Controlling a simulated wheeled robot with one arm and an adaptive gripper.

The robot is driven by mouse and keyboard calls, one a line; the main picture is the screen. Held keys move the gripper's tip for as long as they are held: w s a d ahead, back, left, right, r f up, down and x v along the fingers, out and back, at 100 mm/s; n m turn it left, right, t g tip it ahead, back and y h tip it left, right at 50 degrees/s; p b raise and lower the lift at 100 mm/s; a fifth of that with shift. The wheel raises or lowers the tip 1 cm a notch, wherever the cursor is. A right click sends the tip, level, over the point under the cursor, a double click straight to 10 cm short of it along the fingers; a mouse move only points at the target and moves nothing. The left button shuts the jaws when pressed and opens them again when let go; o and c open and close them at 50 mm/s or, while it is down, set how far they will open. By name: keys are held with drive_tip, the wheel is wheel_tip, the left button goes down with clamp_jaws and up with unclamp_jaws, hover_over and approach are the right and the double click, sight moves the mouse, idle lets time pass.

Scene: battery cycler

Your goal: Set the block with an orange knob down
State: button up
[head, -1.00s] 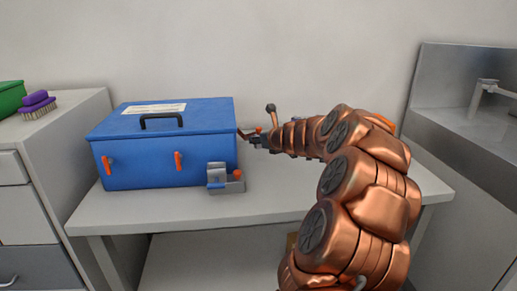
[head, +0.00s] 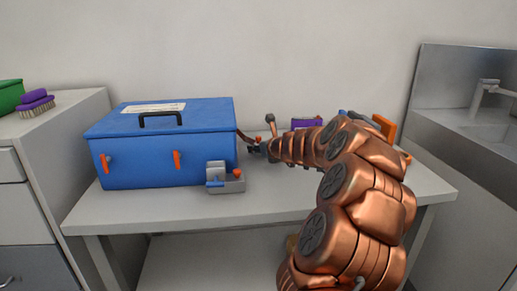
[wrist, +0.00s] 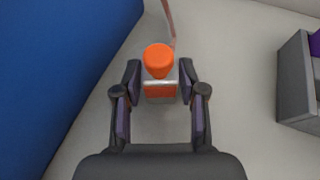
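The block with an orange knob (wrist: 159,60) is between the fingers of my gripper (wrist: 160,78) in the wrist view. The fingertips close in on both sides of its pale metallic edge, and the block appears held. In the head view my gripper (head: 254,148) is just right of the blue box, low over the white table (head: 290,208), with a small orange spot, the knob (head: 258,138), at its tip. I cannot tell whether the block's underside touches the table.
The blue box (head: 200,145) stands close on the left. A small grey device (head: 226,186) with a blue lever sits before it. A grey bin (wrist: 296,85) with something purple (head: 305,123) is on the right. A thin brownish rod (wrist: 168,22) lies beyond the block.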

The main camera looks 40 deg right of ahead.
drive_tip(key=shift+o, duration=1.1)
drive_tip(key=shift+r, duration=0.15)
drive_tip(key=p+v, duration=0.3)
drive_tip(key=v, duration=0.8)
drive_tip(key=shift+s+r, duration=0.25)
drive_tip(key=shift+s, duration=0.15)
drive_tip(key=shift+a, duration=0.1)
